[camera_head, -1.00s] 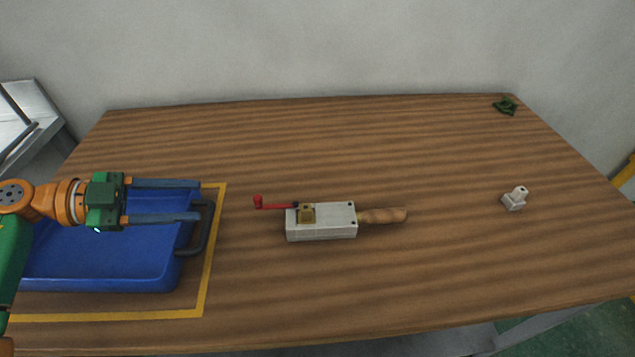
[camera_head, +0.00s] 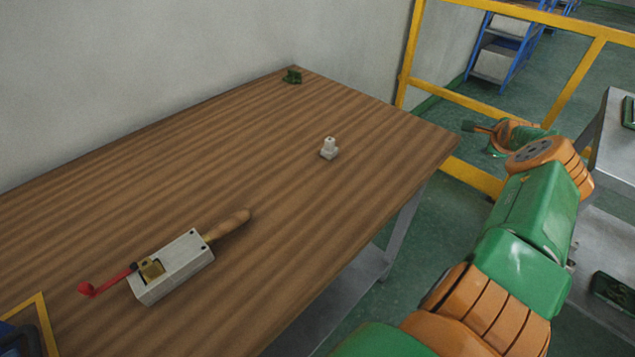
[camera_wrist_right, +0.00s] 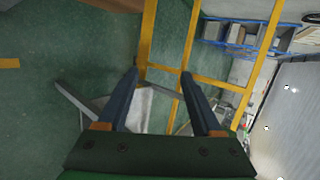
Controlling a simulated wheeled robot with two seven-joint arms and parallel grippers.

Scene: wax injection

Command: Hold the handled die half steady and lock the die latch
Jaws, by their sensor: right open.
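The die is a grey metal block (camera_head: 178,270) lying on the wooden table in the head view. Its tan wooden handle (camera_head: 228,224) points up and to the right. The latch, a red lever (camera_head: 104,282), sticks out to the left from a brass piece (camera_head: 152,268) on the block's top. My right gripper (camera_head: 482,126) is past the table's right edge, far from the die. In the right wrist view my right gripper (camera_wrist_right: 160,82) is open, with nothing between its fingers. My left gripper is not in view.
The wooden table (camera_head: 300,215) is mostly clear. A small white part (camera_head: 329,149) and a dark green object (camera_head: 292,77) are on its far side. A blue tray (camera_head: 20,340) shows at the lower left. A yellow rail (camera_head: 480,105) stands beyond the right edge.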

